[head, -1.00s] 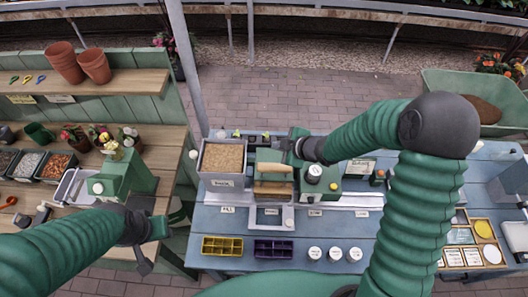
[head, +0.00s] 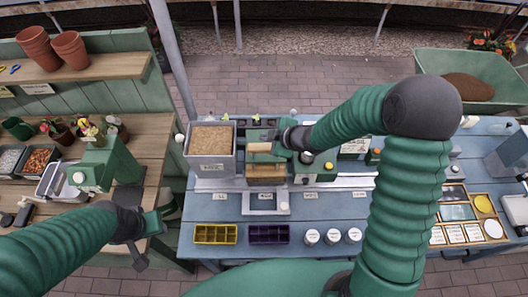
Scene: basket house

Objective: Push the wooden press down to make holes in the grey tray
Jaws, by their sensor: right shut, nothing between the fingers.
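The press, with a light wooden handle (head: 260,148) and a wooden block (head: 266,171) under it, stands on the blue table in the middle of the head view. A grey tray (head: 266,211) with a pale inside sits at its front. My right gripper (head: 276,137) is shut and empty beside the handle, at its upper right; I cannot tell if they touch. The arm comes from the right. My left gripper (head: 152,224) hangs by the left bench's right edge, away from the press; its jaws are unclear. Whatever lies under the press block is hidden.
A grey bin of soil (head: 211,165) stands left of the press, and a green machine (head: 316,167) stands right. A yellow tray (head: 215,234), a purple tray (head: 268,234) and white-topped jars (head: 332,236) line the table's front. The left bench (head: 150,170) holds pots and a green device.

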